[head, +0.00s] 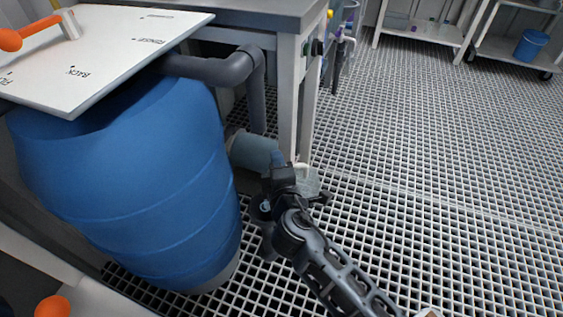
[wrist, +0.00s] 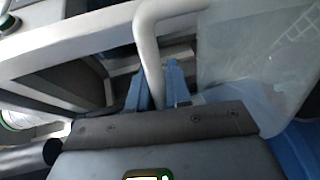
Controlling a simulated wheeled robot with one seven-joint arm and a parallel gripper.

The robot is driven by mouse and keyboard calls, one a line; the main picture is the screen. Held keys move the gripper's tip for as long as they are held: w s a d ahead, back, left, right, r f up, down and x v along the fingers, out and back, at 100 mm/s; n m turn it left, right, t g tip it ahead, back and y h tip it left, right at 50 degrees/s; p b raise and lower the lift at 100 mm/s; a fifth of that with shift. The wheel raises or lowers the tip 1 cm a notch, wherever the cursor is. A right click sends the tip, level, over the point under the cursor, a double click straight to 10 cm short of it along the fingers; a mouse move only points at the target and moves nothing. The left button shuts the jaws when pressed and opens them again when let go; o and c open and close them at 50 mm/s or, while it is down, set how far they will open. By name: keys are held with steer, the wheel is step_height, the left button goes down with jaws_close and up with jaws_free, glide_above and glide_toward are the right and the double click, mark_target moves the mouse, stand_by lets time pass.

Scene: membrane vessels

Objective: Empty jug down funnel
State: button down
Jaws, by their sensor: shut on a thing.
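In the head view my gripper (head: 277,160) is low over the grating floor, right of the blue barrel. In the wrist view its two blue fingers (wrist: 165,85) are closed around the pale handle (wrist: 150,40) of a translucent jug (wrist: 258,60). In the head view the jug (head: 311,182) shows partly behind and right of my gripper. I cannot tell whether it holds liquid. I cannot make out a funnel in either view.
The blue barrel (head: 130,190) stands at left under a white labelled board (head: 110,45) bearing an orange-ended handle. A grey pipe (head: 215,68) bends down beside a bench leg (head: 298,100). A grey-blue cylinder (head: 255,152) is near it. The grating floor (head: 440,170) at right is open.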

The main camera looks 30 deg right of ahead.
steer(key=shift+w+a+r+n, duration=0.15)
steer(key=shift+w+a+n, duration=0.05)
steer(key=shift+a+n, duration=0.1)
steer(key=shift+a, duration=0.1)
stand_by(0.3)
steer(key=shift+w+a+r+n+h+p, duration=0.15)
steer(key=shift+w+a+n+h+p, duration=0.2)
steer(key=shift+a+n, duration=0.35)
steer(key=shift+w+a, duration=0.1)
steer(key=shift+a, duration=0.3)
steer(key=shift+w+a+n+h+p, duration=0.2)
steer(key=shift+w+a+n, duration=0.05)
steer(key=shift+a+n, duration=0.25)
steer(key=shift+w+a+n+h+p, duration=0.15)
steer(key=shift+w+a+n, duration=0.05)
steer(key=shift+a+n, duration=0.25)
stand_by(1.5)
